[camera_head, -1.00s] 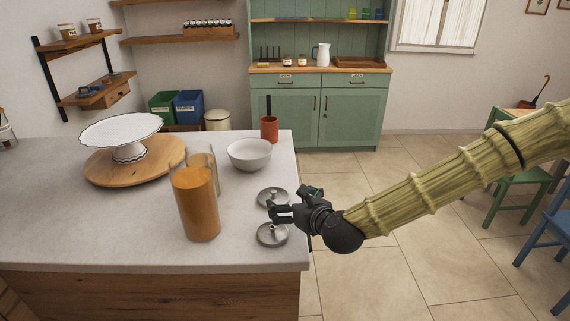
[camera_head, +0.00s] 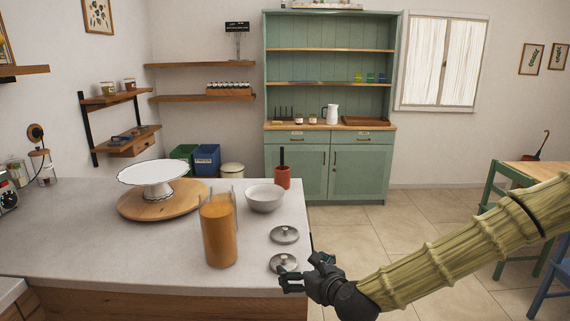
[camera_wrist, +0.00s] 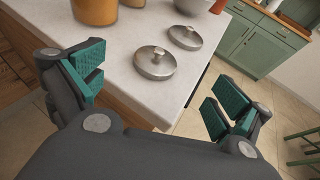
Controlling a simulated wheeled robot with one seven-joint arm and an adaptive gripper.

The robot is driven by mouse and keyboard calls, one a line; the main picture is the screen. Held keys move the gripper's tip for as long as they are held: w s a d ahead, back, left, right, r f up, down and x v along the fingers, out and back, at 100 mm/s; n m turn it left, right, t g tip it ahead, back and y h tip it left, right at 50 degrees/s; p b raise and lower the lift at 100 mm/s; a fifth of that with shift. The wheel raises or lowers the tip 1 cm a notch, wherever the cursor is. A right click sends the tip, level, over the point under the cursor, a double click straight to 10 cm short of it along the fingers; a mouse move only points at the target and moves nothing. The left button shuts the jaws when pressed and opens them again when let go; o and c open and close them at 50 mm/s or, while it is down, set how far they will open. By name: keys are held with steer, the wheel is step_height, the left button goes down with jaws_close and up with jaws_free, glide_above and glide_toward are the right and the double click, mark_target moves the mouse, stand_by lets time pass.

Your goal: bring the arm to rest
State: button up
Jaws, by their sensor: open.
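My gripper (camera_head: 303,274) is at the front right corner of the counter in the head view, beside the nearer metal lid. In the wrist view my gripper (camera_wrist: 158,92) has its two green-padded fingers wide apart with nothing between them. The wrist view shows the counter's edge and the floor beyond the fingers. My arm (camera_head: 460,255) reaches in from the right side of the head view.
Two metal lids (camera_head: 284,262) (camera_head: 285,234) lie on the counter (camera_head: 90,245) near its right edge. An orange-filled glass jar (camera_head: 218,232), a white bowl (camera_head: 265,198) and a cake stand (camera_head: 153,175) stand farther left. Open floor (camera_head: 370,225) lies right of the counter.

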steer(key=s+d+f+n+g+h, duration=0.1)
steer(key=s+d+f+n+g, duration=0.15)
steer(key=s+f+n, duration=0.85)
steer(key=s+d+f+n+g+h, duration=0.1)
steer(key=s+f+n+g, duration=0.25)
steer(key=s+f, duration=0.85)
steer(key=s+d+f+n+g+h, duration=0.2)
steer(key=s+d+f+n+g, duration=0.1)
steer(key=s+d+f+n, duration=0.4)
steer(key=s+d+f+n+g+h, duration=0.2)
steer(key=s+d+f+n+g, duration=0.1)
steer(key=s+d+f+n, duration=0.4)
steer(key=s+f+n, duration=0.2)
steer(key=s, duration=0.2)
steer(key=shift+s+d+g, duration=0.25)
steer(key=shift+g, duration=0.05)
